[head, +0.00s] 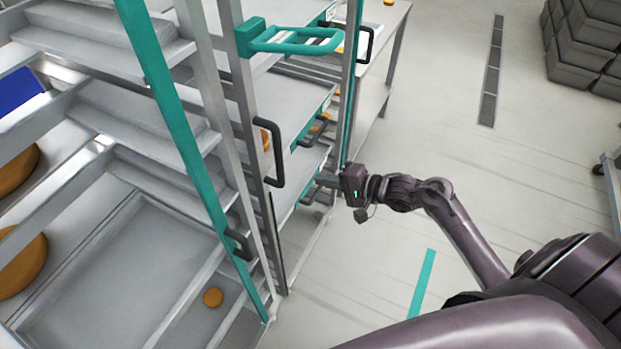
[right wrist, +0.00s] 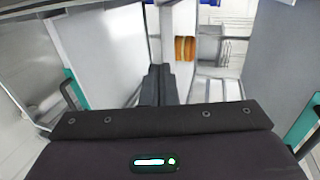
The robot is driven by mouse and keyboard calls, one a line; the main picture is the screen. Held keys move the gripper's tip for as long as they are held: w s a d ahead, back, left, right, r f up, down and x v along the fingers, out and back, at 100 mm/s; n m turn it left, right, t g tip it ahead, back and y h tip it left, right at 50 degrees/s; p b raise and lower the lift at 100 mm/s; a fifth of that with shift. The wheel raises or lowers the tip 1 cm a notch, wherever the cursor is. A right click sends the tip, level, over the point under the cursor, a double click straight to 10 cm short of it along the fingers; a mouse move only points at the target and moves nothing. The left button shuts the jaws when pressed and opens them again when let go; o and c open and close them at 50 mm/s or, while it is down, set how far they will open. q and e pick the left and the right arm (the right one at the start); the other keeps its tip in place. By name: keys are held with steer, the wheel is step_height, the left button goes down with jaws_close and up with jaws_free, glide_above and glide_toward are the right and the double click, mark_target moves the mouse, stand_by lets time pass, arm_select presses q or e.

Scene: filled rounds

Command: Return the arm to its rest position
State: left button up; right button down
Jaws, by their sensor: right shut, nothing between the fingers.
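My right arm (head: 455,225) reaches in from the lower right in the head view. Its gripper (head: 322,180) is shut and empty, beside the front edge of the metal rack (head: 217,120). In the right wrist view the two dark fingers (right wrist: 158,85) are together with nothing between them. They point in among grey panels and shelves. I cannot tell whether the fingers touch the rack. My left gripper is not in view.
A teal handle (head: 295,40) and a black handle (head: 272,150) stick out from the rack. Orange-brown rounds (head: 213,297) lie on its trays. Dark stacked crates (head: 585,45) stand at the far right. Open floor (head: 520,170) lies right of the rack.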

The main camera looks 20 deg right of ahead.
steer(key=s+d+f+n+g+h+b, duration=0.15)
steer(key=s+f, duration=0.25)
steer(key=f, duration=0.6)
steer(key=s+a+f+n+g+h, duration=0.15)
steer(key=s+f, duration=0.25)
steer(key=f, duration=0.5)
steer(key=s+d+f+n+h, duration=0.15)
steer(key=s+f, duration=0.25)
steer(key=f, duration=0.6)
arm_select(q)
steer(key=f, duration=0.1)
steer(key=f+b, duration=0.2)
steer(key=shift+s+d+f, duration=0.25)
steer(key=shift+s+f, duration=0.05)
arm_select(e)
steer(key=s+a+f+n+g+h, duration=0.1)
steer(key=s+f+n+g, duration=0.1)
steer(key=s+f, duration=0.4)
steer(key=s+a+f+n+g+h, duration=0.2)
steer(key=s+f, duration=0.4)
steer(key=s, duration=0.8)
steer(key=s+a+f+n+g+h, duration=0.1)
steer(key=s+f+n+g, duration=0.2)
steer(key=s+f, duration=0.4)
steer(key=s+n, duration=0.1)
steer(key=s, duration=0.2)
steer(key=shift+a, duration=0.3)
